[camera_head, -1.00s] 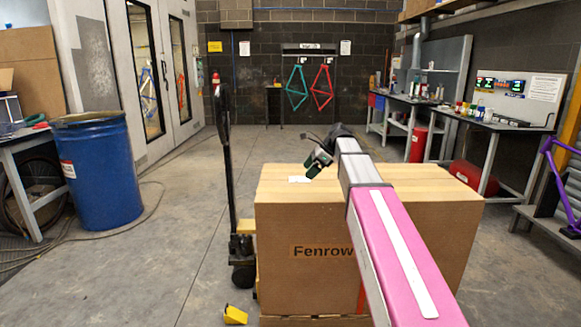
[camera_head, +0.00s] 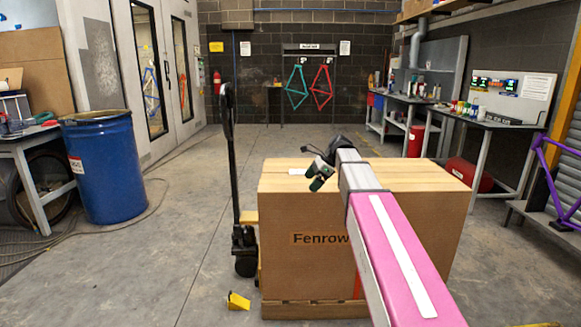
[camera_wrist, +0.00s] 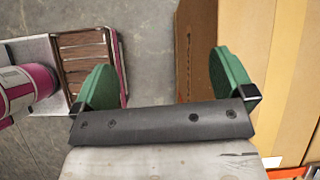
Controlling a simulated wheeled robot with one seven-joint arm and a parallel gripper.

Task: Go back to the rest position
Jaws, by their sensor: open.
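My gripper (camera_head: 318,178) is held out in front of me over the left part of a large cardboard box (camera_head: 300,274) marked "Fenrow". In the wrist view my gripper (camera_wrist: 167,85) has its two green fingers wide apart, with nothing between them. The box's side and top edge (camera_wrist: 258,60) show at the right of the wrist view, beside the right finger. Bare concrete floor (camera_wrist: 150,60) lies beyond the fingers. My pink and grey arm hides part of the box's front and top.
A pallet jack (camera_head: 232,180) stands left of the box, with a yellow wedge (camera_head: 238,300) on the floor. A blue drum (camera_head: 105,170) is at the left. Benches with bottles (camera_head: 490,122) line the right wall. A purple frame (camera_head: 560,180) is at far right. The middle floor is open.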

